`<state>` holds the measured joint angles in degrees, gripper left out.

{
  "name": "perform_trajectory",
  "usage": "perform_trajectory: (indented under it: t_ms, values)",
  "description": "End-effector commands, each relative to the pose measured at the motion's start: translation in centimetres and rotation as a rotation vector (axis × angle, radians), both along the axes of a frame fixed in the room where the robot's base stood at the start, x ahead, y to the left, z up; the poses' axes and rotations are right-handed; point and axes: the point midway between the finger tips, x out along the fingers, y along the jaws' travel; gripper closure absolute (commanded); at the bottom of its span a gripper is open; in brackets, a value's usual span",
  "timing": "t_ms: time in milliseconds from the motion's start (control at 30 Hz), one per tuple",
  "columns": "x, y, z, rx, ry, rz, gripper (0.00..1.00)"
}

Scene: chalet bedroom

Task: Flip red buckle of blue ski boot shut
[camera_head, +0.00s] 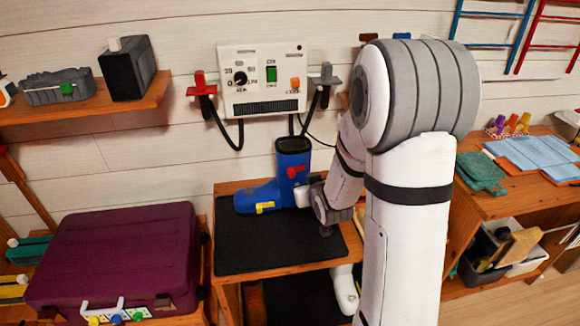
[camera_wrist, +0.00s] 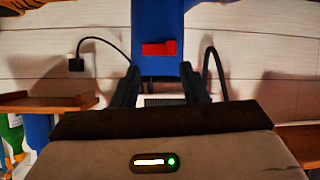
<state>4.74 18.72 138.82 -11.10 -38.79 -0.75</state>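The blue ski boot (camera_head: 288,160) stands upright on a black mat, its toe to the left. Its red buckle (camera_head: 294,171) is on the shaft, and a yellow buckle (camera_head: 265,207) is low on the foot. In the head view, whether the red lever lies flat is too small to tell. My gripper (camera_head: 304,194) is beside the boot's right side, just below the red buckle. In the wrist view, the red buckle (camera_wrist: 159,48) shows above my gripper (camera_wrist: 160,72). The fingers are spread, with blue boot surface showing beyond the gap; contact cannot be told.
The boot stands on the black mat (camera_head: 250,255) of a wooden bench. A white control box (camera_head: 264,80) with dangling hoses is on the wall behind. A purple case (camera_head: 120,255) is at left. A shelf with craft items (camera_head: 535,155) is at right. A white boot (camera_head: 345,290) is below.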

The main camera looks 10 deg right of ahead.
Motion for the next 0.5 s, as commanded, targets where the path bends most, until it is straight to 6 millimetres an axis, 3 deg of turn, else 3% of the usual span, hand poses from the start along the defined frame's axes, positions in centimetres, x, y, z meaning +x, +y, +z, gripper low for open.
perform_trajectory:
  t_ms: [33,200,500]
  values:
    - [0.8,0.0,-1.3,0.013,-0.045,0.012,0.60]
    - [2.4,0.5,-3.5,0.067,-0.248,0.061,0.60]
    - [2.0,0.7,-5.0,0.146,-0.467,0.091,0.60]
